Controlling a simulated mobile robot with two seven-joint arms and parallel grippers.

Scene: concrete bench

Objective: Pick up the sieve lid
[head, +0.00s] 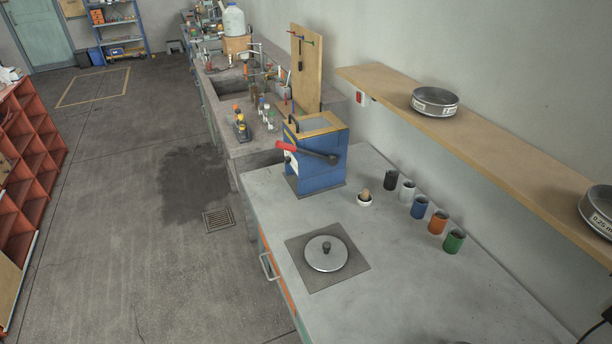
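The sieve lid (326,255) is a round, shiny metal disc with a dark knob on top. It lies flat, knob up, on a dark grey square mat (354,270) on the concrete bench. Nothing covers it. Neither of my grippers shows in the head view.
A blue box-shaped machine (320,174) with a red-handled lever stands behind the lid. A row of coloured cups (419,208) and a small white bowl (364,200) stand to the right. A wooden wall shelf (505,147) holds sieves (434,101). The bench (430,300) right of the mat is clear.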

